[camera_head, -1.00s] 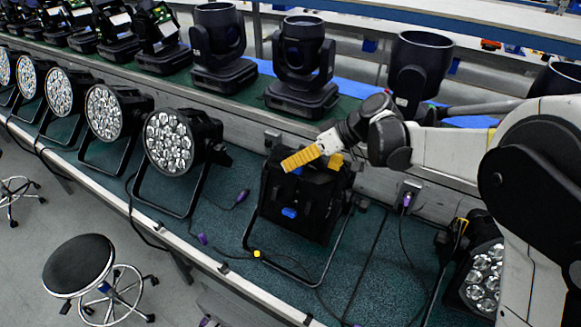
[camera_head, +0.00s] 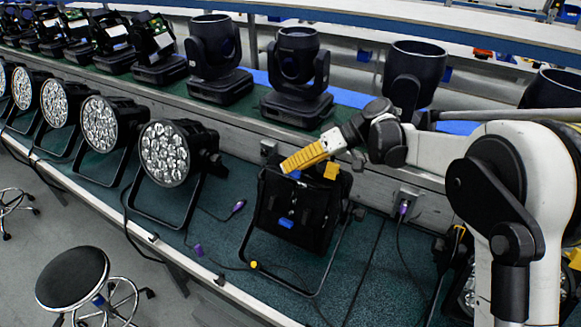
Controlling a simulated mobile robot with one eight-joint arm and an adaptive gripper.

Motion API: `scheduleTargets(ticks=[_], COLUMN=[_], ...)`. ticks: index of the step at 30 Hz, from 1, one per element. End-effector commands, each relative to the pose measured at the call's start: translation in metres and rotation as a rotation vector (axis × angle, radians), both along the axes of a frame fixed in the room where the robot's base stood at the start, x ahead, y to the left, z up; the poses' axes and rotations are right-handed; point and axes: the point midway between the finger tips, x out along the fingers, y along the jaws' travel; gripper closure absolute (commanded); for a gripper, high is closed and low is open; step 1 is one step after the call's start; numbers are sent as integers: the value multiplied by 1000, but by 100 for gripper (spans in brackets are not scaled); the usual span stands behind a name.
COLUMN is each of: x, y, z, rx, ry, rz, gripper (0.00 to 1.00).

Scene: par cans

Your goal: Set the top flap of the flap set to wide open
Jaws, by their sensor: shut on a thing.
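The flap set (camera_head: 305,208) is a black boxy unit with a black frame stand on the green bench, right of the nearest lit-face lamp. It carries one blue tab (camera_head: 287,224) on its front and another near its upper edge. My gripper (camera_head: 308,165) has yellow fingers and reaches in from the right over the upper edge. It is shut on the top flap, whose outline is mostly hidden behind the fingers and lost against the dark body. I cannot tell the flap's exact angle.
Round par cans (camera_head: 165,153) stand in a row to the left. Black moving heads (camera_head: 297,75) stand on the raised shelf behind. Cables with purple plugs (camera_head: 239,206) lie on the bench. A black stool (camera_head: 72,279) is at front left.

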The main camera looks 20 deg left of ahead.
Motion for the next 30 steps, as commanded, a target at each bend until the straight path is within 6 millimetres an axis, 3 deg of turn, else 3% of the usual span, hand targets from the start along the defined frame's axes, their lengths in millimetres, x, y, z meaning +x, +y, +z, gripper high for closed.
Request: scheduleTargets(ticks=[1,3,4,17,30], x=[0,0,0,4,38], y=[0,0,0,-8,-75], z=[-1,-1,-1,6,55], rx=[0,-1,-1,-1,-1], ry=[-1,-1,-1,0,-1], rz=[-1,-1,-1,-1,-3], gripper=[100,72,64,64,64])
